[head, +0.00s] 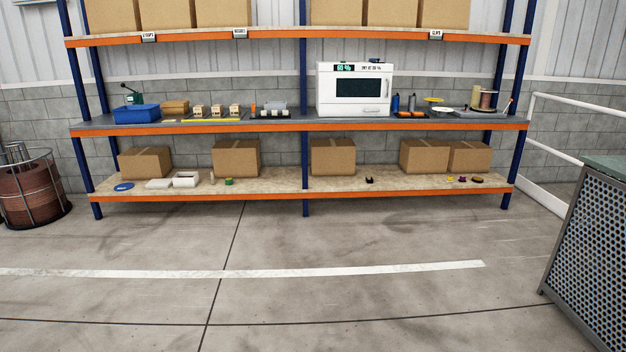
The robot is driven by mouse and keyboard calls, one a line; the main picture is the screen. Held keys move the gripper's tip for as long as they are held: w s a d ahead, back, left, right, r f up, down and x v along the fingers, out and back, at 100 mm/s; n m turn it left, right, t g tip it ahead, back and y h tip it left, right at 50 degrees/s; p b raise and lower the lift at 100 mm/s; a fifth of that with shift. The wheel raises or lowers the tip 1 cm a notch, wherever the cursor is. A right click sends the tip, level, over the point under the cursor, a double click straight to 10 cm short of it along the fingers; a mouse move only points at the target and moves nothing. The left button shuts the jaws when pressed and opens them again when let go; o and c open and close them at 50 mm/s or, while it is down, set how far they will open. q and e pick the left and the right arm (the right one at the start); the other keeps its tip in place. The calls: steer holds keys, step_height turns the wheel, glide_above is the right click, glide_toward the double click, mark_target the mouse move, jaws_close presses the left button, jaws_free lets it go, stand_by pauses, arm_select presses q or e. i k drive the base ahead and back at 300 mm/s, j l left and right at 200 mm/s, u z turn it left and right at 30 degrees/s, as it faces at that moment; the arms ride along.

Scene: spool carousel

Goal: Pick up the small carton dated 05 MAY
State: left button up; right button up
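Three small cartons stand in a row on the middle shelf, left of its centre: a left one (199,112), a middle one (217,111) and a right one (235,111). They are tan with paler fronts. Their markings are too small to read, so I cannot tell which is dated 05 MAY. A yellow strip (212,120) lies along the shelf in front of them. Neither of my grippers is in view.
The rack's middle shelf (350,126) also holds a blue bin (136,114), a white oven-like cabinet (354,89) and a spool (484,98). Large cardboard boxes (236,158) stand below. The floor ahead is clear; a perforated metal panel (600,260) stands at right.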

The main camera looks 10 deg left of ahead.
mark_target(198, 111)
steer(key=i+j+u, duration=0.1)
steer(key=i+u, duration=0.2)
steer(key=i, duration=0.15)
steer(key=i+u, duration=0.3)
steer(key=i, duration=0.2)
steer(key=i+l+u, duration=0.15)
steer(key=i+u, duration=0.2)
steer(key=i+l+u, duration=0.3)
steer(key=i, duration=0.25)
steer(key=i+j+u, duration=0.25)
steer(key=i, duration=1.05)
steer(key=i+l+u, duration=0.1)
steer(key=i+u, duration=0.2)
steer(key=i, duration=1)
steer(key=i+j+z, duration=0.25)
steer(key=i+z, duration=0.25)
steer(key=i, duration=0.3)
steer(key=i+j+z, duration=0.5)
steer(key=i, duration=0.25)
steer(key=i+j+z, duration=0.45)
steer(key=i+j, duration=0.15)
steer(key=j, duration=0.25)
